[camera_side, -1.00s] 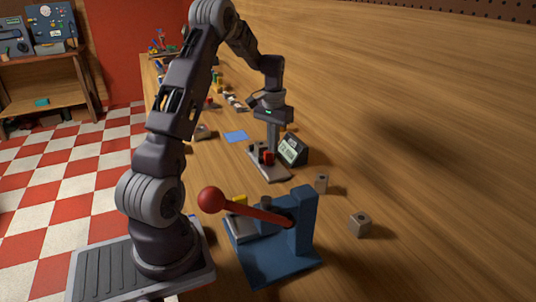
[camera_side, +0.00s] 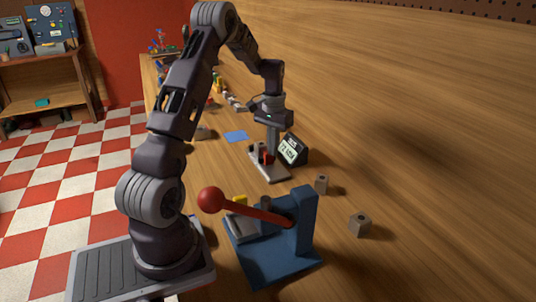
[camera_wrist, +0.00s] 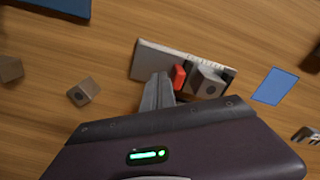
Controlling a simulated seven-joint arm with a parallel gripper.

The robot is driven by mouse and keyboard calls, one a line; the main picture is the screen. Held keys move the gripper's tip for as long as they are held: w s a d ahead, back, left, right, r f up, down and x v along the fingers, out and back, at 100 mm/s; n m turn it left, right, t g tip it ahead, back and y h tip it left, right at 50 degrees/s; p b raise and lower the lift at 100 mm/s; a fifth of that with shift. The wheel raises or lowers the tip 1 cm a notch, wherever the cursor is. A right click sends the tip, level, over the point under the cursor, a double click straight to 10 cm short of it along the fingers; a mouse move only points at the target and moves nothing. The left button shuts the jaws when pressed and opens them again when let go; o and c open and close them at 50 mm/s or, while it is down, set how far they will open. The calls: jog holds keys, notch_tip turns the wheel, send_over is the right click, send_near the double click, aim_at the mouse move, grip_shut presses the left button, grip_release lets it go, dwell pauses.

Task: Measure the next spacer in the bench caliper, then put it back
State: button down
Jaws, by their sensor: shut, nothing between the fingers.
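The bench caliper (camera_side: 273,175) is a pale plate with a red slider (camera_wrist: 179,77); its display (camera_side: 292,149) stands beside it, reading too small to make out. A grey cube spacer with a hole (camera_wrist: 209,82) sits on the caliper plate just right of the red slider in the wrist view; I cannot tell if they touch. My gripper (camera_wrist: 160,88) is shut and empty, pointing down at the caliper on the slider's left side. In the side view my gripper (camera_side: 271,150) partly hides the slider and spacer. Two more spacers (camera_side: 321,184) (camera_side: 360,224) lie on the bench.
A blue press (camera_side: 275,245) with a red-knobbed lever (camera_side: 210,200) stands in front of the caliper. A flat blue card (camera_side: 236,136) lies behind it to the left. Several small parts crowd the far bench. The bench to the right is clear.

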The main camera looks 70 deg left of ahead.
jog(key=shift+f, duration=2.2)
jog(key=shift+a, duration=1.7)
jog(key=shift+d, duration=0.15)
jog(key=shift+d, duration=0.5)
notch_tip(320, 180, up, 8)
